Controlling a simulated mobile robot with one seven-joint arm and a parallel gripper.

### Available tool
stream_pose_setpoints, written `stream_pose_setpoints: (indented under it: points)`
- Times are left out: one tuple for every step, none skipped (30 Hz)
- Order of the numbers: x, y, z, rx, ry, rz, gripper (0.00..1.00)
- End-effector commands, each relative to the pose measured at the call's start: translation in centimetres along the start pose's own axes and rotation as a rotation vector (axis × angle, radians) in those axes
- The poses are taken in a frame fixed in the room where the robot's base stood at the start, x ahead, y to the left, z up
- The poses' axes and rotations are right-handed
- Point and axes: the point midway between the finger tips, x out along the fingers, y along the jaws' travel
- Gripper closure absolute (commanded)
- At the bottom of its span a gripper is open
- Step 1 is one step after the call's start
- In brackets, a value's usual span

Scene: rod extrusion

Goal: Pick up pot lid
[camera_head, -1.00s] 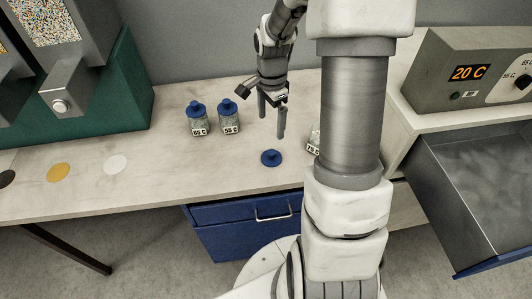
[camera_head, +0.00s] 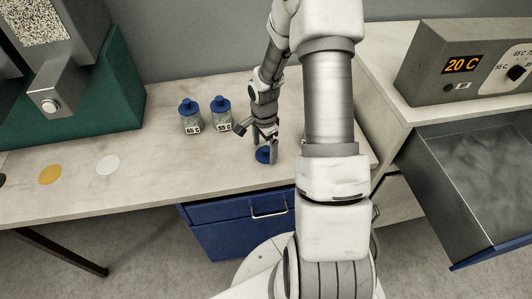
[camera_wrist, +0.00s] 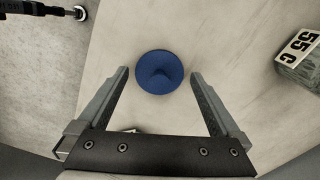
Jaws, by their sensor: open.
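The pot lid is a round blue disc with a small knob.
Two jars with blue lids, labelled 65 C (camera_head: 191,117) and 55 C (camera_head: 222,114), stand left of my gripper. The 55 C jar also shows in the wrist view (camera_wrist: 300,62).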

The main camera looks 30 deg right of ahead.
Motion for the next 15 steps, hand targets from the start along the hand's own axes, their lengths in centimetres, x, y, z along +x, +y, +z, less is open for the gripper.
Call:
stream_pose_setpoints:
  points:
    - [0.54,0.04,0.01,0.000,0.000,0.002,0.00]
    - [0.73,0.03,0.01,0.000,0.000,0.001,0.00]
    - [0.92,0.03,0.01,0.001,0.000,0.001,0.00]
    - [1.01,0.03,0.01,0.001,0.000,0.001,0.00]
    - [1.06,0.02,0.00,0.001,0.000,0.000,0.00]
    - [1.08,0.01,0.00,0.001,0.000,0.000,0.00]
    - [1.07,0.01,-0.01,0.000,0.000,0.000,0.00]
    - [1.06,0.01,-0.01,0.001,0.000,0.000,0.00]
    - [1.05,0.01,-0.02,0.001,0.001,0.000,0.00]
    - [1.05,0.01,-0.02,0.001,0.001,0.000,0.00]
    - [1.04,0.02,-0.02,0.001,0.001,0.000,0.00]
    - [1.04,0.02,-0.02,0.001,0.001,0.000,0.07]
    - [1.03,0.02,-0.02,0.001,0.001,0.000,0.13]
    - [1.03,0.02,-0.02,0.001,0.001,0.000,0.18]
    - [1.03,0.02,-0.02,0.001,0.001,0.000,0.25]
